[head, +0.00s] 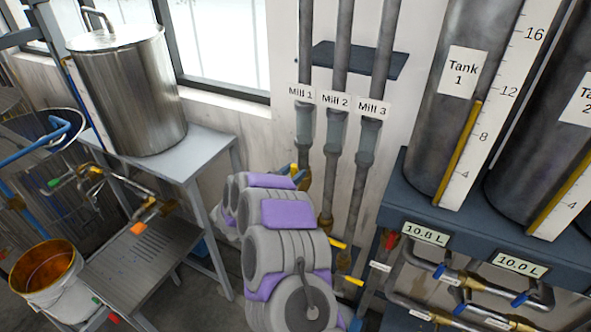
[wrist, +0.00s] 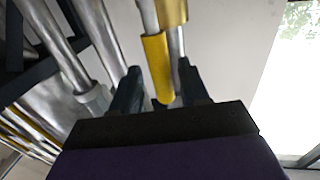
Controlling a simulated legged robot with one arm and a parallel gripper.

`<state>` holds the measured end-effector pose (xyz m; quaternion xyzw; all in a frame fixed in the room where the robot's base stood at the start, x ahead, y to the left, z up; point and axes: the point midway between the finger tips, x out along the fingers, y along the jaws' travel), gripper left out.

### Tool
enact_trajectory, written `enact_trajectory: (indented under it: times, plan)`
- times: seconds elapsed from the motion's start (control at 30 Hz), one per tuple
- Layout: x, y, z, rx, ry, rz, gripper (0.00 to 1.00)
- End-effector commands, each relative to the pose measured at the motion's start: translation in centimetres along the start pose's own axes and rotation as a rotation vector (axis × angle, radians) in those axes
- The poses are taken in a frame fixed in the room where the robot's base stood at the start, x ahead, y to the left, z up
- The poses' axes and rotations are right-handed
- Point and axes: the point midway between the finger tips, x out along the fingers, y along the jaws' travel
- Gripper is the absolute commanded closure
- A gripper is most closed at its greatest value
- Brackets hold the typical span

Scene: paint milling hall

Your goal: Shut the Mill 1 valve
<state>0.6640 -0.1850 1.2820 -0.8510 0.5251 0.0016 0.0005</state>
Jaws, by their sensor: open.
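The Mill 1 pipe (head: 304,125) is the leftmost of three labelled vertical pipes in the head view. Its lower part and valve are mostly hidden behind my grey and purple arm; a bit of yellow (head: 294,170) shows at the arm's far end. In the wrist view a yellow valve handle (wrist: 156,62) lies between the two dark fingers of my gripper (wrist: 159,72), beside a metal pipe and below a brass part (wrist: 173,12). The fingers are open, with gaps to the handle. No label shows in the wrist view.
The Mill 2 (head: 336,130) and Mill 3 (head: 368,140) pipes stand close on the right, with yellow handles (head: 338,243) lower down. Tank 1 (head: 456,110) stands on a bench at right. A steel pot (head: 130,90) on a table and a bucket (head: 45,275) are at left.

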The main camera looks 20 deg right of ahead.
Motion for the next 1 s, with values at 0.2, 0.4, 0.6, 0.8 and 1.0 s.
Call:
enact_trajectory:
  times: [0.2,0.4,0.6,0.8,1.0]
  plan:
    - [1.2,-0.1,-0.1,0.000,0.001,0.000,0.55]
    - [1.5,0.0,0.0,0.001,-0.001,-0.001,0.55]
    - [1.7,0.1,0.0,0.002,-0.003,-0.001,0.68]
    - [1.5,0.0,0.0,0.002,-0.001,0.000,0.87]
    - [1.4,0.0,0.0,0.001,-0.001,0.000,1.00]
